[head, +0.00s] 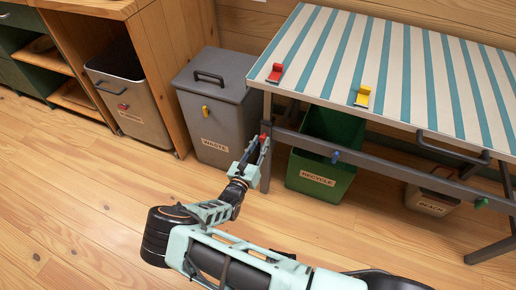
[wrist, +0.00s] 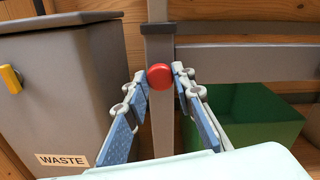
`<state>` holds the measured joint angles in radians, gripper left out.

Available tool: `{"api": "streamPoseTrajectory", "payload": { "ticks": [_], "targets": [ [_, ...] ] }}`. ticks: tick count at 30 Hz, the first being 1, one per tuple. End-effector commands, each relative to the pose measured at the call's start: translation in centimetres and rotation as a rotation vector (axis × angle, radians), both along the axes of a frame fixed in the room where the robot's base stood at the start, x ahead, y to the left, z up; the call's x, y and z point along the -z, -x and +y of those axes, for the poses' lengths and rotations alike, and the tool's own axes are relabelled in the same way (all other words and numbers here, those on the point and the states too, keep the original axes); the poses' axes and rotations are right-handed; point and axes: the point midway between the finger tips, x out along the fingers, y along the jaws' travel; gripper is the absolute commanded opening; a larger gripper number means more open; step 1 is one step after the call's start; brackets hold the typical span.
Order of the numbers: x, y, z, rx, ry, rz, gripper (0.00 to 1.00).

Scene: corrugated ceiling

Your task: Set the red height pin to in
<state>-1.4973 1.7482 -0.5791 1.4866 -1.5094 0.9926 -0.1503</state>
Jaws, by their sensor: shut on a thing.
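The red height pin (wrist: 160,76) shows as a round red knob at the grey table leg (wrist: 161,125). My gripper (wrist: 161,78) has its two blue-padded fingers on either side of the knob, closed on it. In the head view the pin (head: 263,136) is a small red spot at the fingertips, near the top of the table's left front leg. My arm reaches up to it from below. The pin's shaft is hidden, and I cannot tell how deep it sits in the leg.
The striped tabletop (head: 340,60) carries a red holder (head: 276,73) and a yellow one (head: 362,96). A grey waste bin (head: 214,110) stands left of the leg, a green recycle bin (head: 318,178) under the table. A blue knob (head: 336,156) sits on the crossbar. The floor in front is clear.

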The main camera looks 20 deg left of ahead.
Motion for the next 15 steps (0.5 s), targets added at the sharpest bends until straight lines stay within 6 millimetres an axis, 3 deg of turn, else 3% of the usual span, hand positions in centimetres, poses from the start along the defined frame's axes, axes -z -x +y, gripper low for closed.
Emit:
{"api": "streamPoseTrajectory", "payload": {
  "ticks": [5,6,11,15],
  "targets": [
    [-0.13,-0.25,-0.02,0.0,0.001,-0.002,0.0],
    [-0.16,-0.26,-0.03,0.0,0.001,-0.002,0.25],
    [-0.14,-0.21,-0.01,0.0,0.0,-0.002,0.41],
    [-0.12,-0.16,0.0,0.0,0.0,-0.002,0.41]
  ]
}}
